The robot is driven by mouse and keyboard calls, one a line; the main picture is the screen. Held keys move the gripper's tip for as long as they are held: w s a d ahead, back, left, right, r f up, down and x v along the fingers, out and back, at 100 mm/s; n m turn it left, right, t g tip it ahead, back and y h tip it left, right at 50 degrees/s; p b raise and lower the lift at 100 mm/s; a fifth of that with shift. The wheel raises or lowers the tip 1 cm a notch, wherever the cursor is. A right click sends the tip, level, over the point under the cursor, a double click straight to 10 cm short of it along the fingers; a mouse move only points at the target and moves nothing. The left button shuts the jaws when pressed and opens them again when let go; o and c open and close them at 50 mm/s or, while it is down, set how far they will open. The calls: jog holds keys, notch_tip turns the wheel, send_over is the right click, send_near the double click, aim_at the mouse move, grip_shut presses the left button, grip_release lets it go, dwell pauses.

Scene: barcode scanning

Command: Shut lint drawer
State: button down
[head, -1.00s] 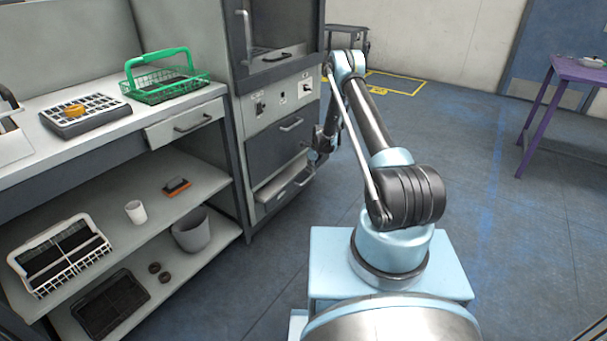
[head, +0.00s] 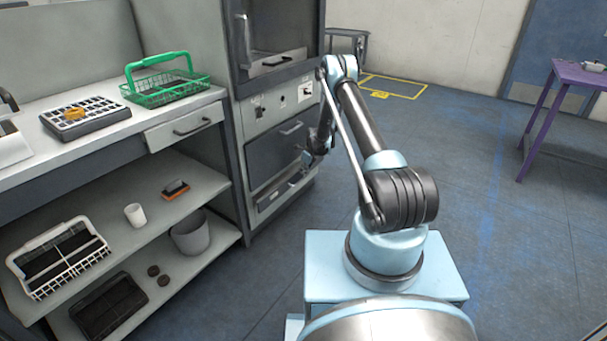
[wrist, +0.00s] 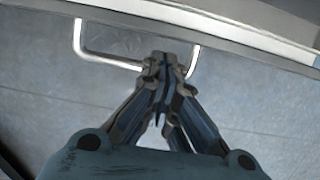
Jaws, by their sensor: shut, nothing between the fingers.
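The lint drawer (head: 272,199) is the low, light grey drawer at the bottom of the tall grey cabinet. It looks nearly flush with the cabinet front; I cannot tell whether a small gap is left. My gripper (head: 306,160) is shut and empty in front of the right part of this drawer. In the wrist view, the closed fingertips (wrist: 167,63) overlap the right end of a pale bar handle (wrist: 110,60). I cannot tell whether they touch it.
A dark drawer front (head: 277,150) sits above the lint drawer, with switches over it. The shelf unit at left holds a green basket (head: 166,88), a grey bin (head: 190,236) and a white cup (head: 135,214). Open floor (head: 470,170) lies to the right.

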jog(key=s+d+v, duration=0.1)
jog(key=v, duration=0.9)
jog(key=shift+s+d+f, duration=0.2)
jog(key=shift+d+f, duration=0.1)
jog(key=shift+d, duration=0.1)
jog(key=c, duration=1.7)
grip_release()
jog(key=shift+r, duration=0.3)
jog(key=shift+o, duration=0.2)
jog(key=n, duration=1.8)
send_near(301, 181)
jog(key=shift+h, duration=0.3)
jog(key=x, duration=0.8)
jog(key=shift+w+a+r, duration=0.1)
jog(key=shift+w+a, duration=0.05)
jog(key=shift+a, duration=0.25)
grip_shut()
